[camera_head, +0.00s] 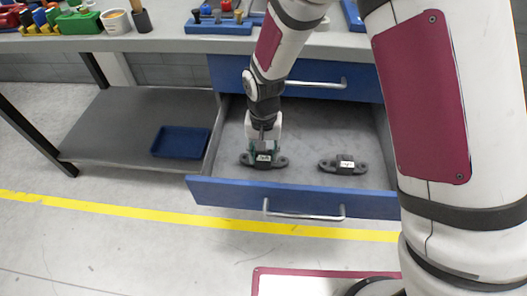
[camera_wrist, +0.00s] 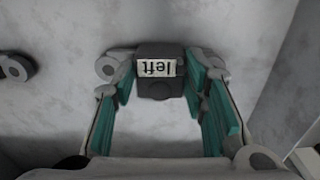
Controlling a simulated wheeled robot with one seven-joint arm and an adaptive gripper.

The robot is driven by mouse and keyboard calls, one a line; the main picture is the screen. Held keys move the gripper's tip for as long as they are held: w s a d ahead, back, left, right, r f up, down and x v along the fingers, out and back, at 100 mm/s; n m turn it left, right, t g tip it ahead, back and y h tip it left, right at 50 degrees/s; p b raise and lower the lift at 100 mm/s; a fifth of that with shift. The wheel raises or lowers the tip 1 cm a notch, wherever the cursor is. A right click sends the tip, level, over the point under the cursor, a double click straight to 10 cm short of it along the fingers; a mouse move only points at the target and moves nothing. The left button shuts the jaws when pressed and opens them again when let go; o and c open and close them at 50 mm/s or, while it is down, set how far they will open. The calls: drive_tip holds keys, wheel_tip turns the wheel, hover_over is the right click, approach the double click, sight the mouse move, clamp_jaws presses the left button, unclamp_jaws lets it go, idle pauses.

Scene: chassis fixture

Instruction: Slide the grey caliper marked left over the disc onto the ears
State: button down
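The dark grey caliper marked left (camera_head: 264,158) lies in the open drawer (camera_head: 230,150), at its left front. In the wrist view its block (camera_wrist: 160,88) shows a white label reading "left", upside down, with a round ear at each side. My gripper (camera_head: 264,148) is down over it, and in the wrist view its teal-padded fingers (camera_wrist: 161,85) stand on both sides of the block. I cannot tell whether the pads press on it. I cannot make out the disc or the ears it goes onto.
A second dark caliper (camera_head: 344,164) lies to the right in the drawer. The drawer's blue front (camera_head: 230,195) and side walls stand around both. A blue tray (camera_head: 180,141) sits on the shelf at left. The workbench (camera_head: 170,40) above holds several parts.

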sight(264, 156)
drive_tip(key=shift+r+p, duration=0.75)
drive_tip(key=shift+r, duration=0.35)
drive_tip(key=shift+r, duration=0.1)
drive_tip(key=shift+r+p, duration=1.1)
drive_tip(key=shift+r, duration=0.25)
